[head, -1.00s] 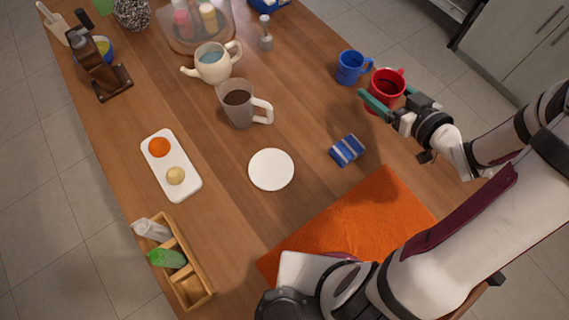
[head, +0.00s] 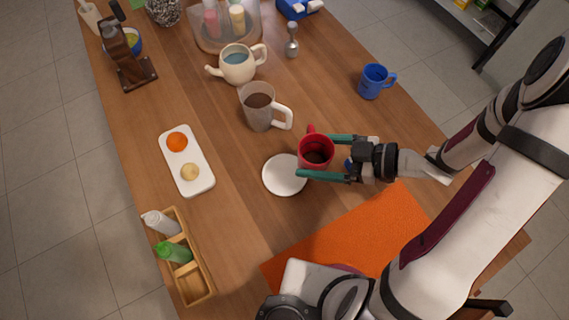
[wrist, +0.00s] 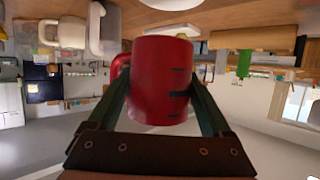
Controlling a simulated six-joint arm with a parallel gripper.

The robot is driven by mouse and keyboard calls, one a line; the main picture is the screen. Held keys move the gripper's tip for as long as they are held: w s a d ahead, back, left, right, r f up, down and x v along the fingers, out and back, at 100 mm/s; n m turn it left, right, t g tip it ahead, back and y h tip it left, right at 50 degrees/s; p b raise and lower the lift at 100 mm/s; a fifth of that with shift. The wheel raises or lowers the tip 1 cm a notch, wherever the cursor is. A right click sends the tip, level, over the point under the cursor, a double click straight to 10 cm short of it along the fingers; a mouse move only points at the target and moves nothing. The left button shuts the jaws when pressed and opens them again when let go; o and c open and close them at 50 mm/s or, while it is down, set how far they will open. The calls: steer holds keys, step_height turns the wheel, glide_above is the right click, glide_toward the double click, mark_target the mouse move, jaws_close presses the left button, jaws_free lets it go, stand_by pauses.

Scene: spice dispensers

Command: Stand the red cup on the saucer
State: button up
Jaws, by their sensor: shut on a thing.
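The red cup (head: 316,151) is upright between the fingers of my gripper (head: 322,158), with something dark inside it. My gripper is shut on the cup, a finger on each side. In the wrist view the red cup (wrist: 162,80) fills the space between the green fingers, its handle at the left. The white saucer (head: 284,176) lies flat on the table, just left of the cup and partly below it in the head view. The cup appears held above the table; its exact height over the saucer I cannot tell.
A blue mug (head: 372,82) is at the back right. An orange cloth (head: 345,235) lies in front. A white tray (head: 197,178) and a wooden caddy (head: 200,287) are to the left. A blue item is mostly hidden behind my gripper.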

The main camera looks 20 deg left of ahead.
steer(key=x, duration=0.4)
steer(key=f+x, duration=0.1)
steer(key=x, duration=0.2)
steer(key=shift+s+d+f, duration=0.1)
steer(key=shift+s+d, duration=0.1)
steer(key=shift+s, duration=0.1)
steer(key=shift+f, duration=1.95)
steer(key=shift+f, duration=0.1)
steer(key=o, duration=1.4)
steer(key=shift+o, duration=0.2)
